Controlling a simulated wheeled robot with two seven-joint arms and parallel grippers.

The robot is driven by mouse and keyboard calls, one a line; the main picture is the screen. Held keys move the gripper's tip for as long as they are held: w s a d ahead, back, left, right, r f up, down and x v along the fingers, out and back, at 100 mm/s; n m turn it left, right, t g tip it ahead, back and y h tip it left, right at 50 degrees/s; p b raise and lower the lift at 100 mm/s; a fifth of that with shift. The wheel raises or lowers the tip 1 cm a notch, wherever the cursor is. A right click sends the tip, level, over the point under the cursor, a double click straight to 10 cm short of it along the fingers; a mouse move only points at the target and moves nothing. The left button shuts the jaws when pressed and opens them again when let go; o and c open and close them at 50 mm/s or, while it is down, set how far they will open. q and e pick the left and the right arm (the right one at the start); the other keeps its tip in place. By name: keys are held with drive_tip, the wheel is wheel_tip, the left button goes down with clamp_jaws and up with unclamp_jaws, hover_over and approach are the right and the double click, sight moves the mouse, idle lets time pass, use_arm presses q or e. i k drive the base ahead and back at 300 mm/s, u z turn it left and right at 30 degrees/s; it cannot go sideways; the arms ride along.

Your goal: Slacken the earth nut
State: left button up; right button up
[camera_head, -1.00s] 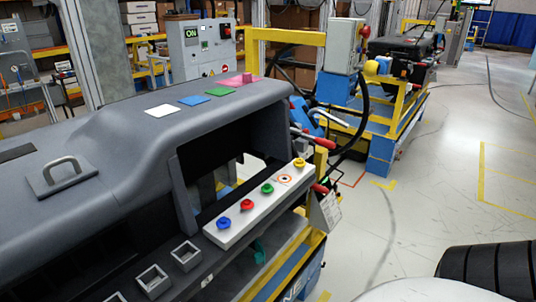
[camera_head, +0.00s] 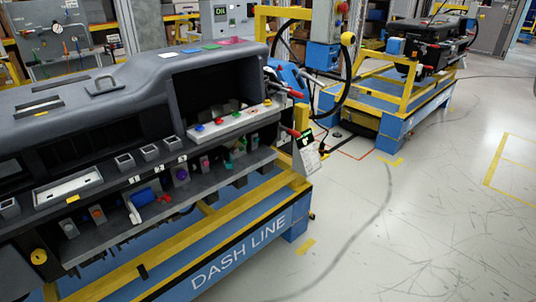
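A pale strip (camera_head: 226,127) runs along the front of the grey dashboard module (camera_head: 130,90), below its open bay. On it, from left to right, sit small coloured knobs: blue (camera_head: 199,127), red (camera_head: 219,121), green (camera_head: 236,113) and yellow (camera_head: 267,102). They are small here, and I cannot tell which of them, if any, is the earth nut. Neither of my grippers shows in the view.
A lower shelf (camera_head: 150,225) holds several small coloured parts. The module stands on a blue and yellow "DASH LINE" frame (camera_head: 240,250). Red-handled tools (camera_head: 283,92) hang at its right end. Open floor (camera_head: 400,240) lies to the right. Another cart (camera_head: 395,125) stands behind.

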sight(236, 151)
drive_tip(key=z, duration=0.3)
drive_tip(key=i, duration=1.25)
drive_tip(key=z, duration=1.8)
